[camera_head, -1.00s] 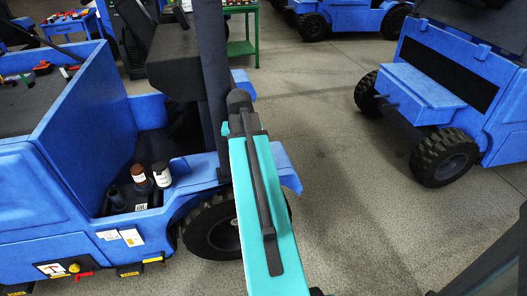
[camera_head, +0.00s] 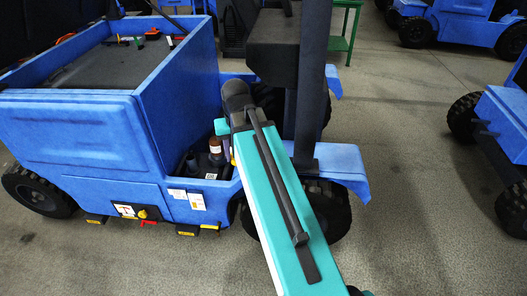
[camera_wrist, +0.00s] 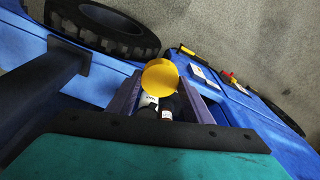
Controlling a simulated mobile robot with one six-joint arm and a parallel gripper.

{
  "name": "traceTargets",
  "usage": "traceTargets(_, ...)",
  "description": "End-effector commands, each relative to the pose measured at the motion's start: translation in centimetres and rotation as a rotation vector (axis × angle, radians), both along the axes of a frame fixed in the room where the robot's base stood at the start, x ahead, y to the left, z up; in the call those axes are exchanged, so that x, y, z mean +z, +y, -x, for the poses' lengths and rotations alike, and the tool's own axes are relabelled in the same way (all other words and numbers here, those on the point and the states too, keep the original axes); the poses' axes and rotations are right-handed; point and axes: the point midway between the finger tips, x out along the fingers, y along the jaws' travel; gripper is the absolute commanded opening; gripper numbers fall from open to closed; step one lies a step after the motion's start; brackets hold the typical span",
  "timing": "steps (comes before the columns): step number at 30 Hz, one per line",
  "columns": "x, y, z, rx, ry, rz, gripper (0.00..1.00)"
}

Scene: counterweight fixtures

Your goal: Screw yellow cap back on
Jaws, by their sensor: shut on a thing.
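The yellow cap (camera_wrist: 160,78) is held between the two finger pieces of my gripper (camera_wrist: 164,92) in the wrist view. Its round top faces the camera. My arm hides most of the gripper there. I cannot tell whether the cap touches anything.
The blue vehicle (camera_head: 105,135) has a high wall beside the recess and a dark upright post (camera_head: 312,90) close to my arm. Its black wheel (camera_head: 325,205) is below. Another blue vehicle (camera_head: 500,125) stands at the right. The grey floor between them is clear.

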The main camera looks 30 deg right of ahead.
Motion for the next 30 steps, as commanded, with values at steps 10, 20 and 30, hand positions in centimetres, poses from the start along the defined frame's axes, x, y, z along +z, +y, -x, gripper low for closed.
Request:
traceTargets(10, 1.4, 9.5, -3.1, 0.218, 0.0, 0.001, 0.25)
traceTargets(20, 2.0, 13.3, -4.0, 0.303, 0.0, 0.0, 0.25)
traceTargets(30, 1.9, 13.4, -4.0, 0.304, 0.0, 0.0, 0.25)
